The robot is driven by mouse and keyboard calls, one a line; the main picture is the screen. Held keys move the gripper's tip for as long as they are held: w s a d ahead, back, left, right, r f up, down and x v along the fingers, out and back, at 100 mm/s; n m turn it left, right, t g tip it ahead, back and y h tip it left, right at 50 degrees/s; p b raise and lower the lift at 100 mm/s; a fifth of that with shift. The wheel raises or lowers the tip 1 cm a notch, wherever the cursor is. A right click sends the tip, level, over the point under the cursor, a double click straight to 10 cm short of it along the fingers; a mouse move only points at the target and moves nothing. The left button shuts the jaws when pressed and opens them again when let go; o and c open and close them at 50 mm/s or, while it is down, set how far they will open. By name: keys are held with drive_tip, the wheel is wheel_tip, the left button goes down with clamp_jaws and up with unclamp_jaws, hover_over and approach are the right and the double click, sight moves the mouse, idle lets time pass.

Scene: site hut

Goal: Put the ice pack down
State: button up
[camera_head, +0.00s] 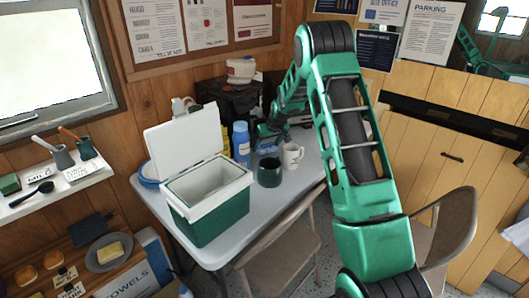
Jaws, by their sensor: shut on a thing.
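My gripper (267,133) is at the back of the grey table (210,252), low over its top and behind the mugs. It is shut on a small blue thing, which looks like the ice pack (268,147). The fingers and the dark green mug in front hide part of it. I cannot tell whether the pack touches the table. A green and white cooler (212,216) stands at the table's left with its white lid open. Its inside shows only in part.
A blue bottle (241,142) stands just left of my gripper. A dark green mug (270,172) and a white mug (293,155) stand in front of it. A folding chair (280,245) is at the table's front edge. Bare tabletop shows right of the cooler.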

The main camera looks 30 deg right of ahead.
drive_tip(key=shift+f, duration=1.3)
drive_tip(key=shift+f, duration=0.1)
drive_tip(key=o, duration=1.2)
drive_tip(key=shift+o, duration=0.2)
